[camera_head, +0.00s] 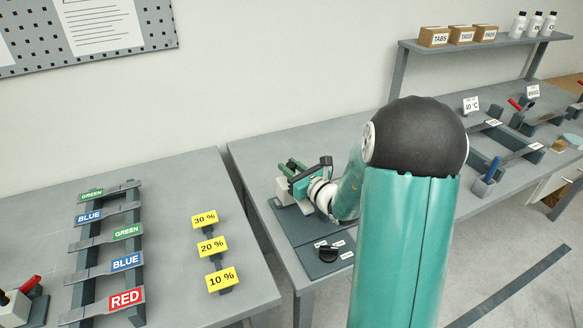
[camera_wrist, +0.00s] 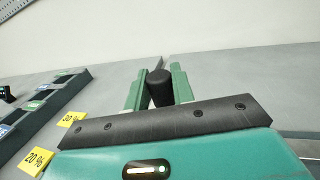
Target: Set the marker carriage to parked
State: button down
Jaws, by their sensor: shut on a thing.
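My gripper (camera_head: 291,167) is at the small device on the grey bench, in the middle of the head view. In the wrist view its two green fingers (camera_wrist: 158,88) are on either side of a black round knob (camera_wrist: 159,90), shut on it. I cannot tell how the knob joins the marker carriage; the carriage itself is not clearly visible. A whitish block (camera_head: 283,190) of the device shows beside the gripper. My arm and the gripper hide much of the device. In front of it, a black rotary knob (camera_head: 328,253) with small white labels sits on a dark base plate.
To the left, a rack (camera_head: 105,255) holds several labelled strips, beside yellow 30 %, 20 % and 10 % signs (camera_head: 212,247). A gap separates the two benches. A shelf (camera_head: 485,42) with boxes and bottles stands at the back right. More fixtures (camera_head: 500,135) stand on the right bench.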

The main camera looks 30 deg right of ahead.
jog(key=shift+a, duration=0.35)
jog(key=c, duration=1.2)
grip_release()
jog(key=shift+a, duration=0.1)
jog(key=shift+d, duration=0.2)
jog(key=shift+s, duration=0.2)
jog(key=s+d, duration=0.2)
jog(key=s, duration=1.1)
jog(key=shift+d, duration=0.4)
